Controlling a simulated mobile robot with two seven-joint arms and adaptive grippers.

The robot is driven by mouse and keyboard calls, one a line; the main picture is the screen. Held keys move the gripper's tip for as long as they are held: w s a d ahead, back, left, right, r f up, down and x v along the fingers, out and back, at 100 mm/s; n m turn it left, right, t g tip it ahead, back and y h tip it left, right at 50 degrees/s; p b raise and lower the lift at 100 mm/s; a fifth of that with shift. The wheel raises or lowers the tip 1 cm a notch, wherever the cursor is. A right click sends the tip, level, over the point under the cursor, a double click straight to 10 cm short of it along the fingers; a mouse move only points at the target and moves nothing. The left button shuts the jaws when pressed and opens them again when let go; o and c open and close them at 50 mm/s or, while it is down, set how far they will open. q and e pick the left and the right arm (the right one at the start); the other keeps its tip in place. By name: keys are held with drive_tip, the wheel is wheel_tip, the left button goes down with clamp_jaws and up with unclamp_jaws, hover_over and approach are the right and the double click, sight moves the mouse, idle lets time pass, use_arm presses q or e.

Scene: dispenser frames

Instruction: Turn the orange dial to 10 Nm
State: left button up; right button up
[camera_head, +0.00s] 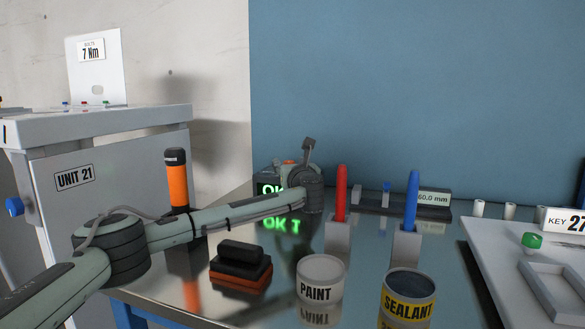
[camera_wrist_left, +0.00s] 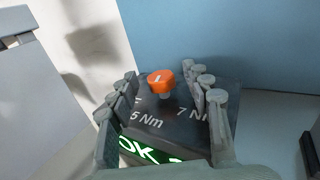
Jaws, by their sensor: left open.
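The orange dial (camera_wrist_left: 160,83) stands on top of a dark box (camera_wrist_left: 158,122) in the left wrist view. A pale mark shows on its top. The box face reads "5 Nm" at left and a partly covered "7 N" at right; no 10 label can be seen. A green display (camera_wrist_left: 150,152) below reads "OK". My left gripper (camera_wrist_left: 162,82) is open, with one finger on each side of the dial and visible gaps between. In the head view the gripper (camera_head: 297,168) hides most of the box, and only a bit of the orange dial (camera_head: 289,162) shows.
A red marker (camera_head: 341,194) and a blue marker (camera_head: 412,202) stand right of the gripper. A paint can (camera_head: 320,279), a sealant can (camera_head: 408,297) and a dark block (camera_head: 241,265) are in front. An orange-black cylinder (camera_head: 177,182) stands behind my forearm. A sign (camera_head: 91,50) reads "7 Nm".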

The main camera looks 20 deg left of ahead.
use_arm(q)
drive_tip(key=v, duration=1.1)
drive_tip(key=shift+s+d, duration=0.15)
drive_tip(key=shift+s, duration=0.15)
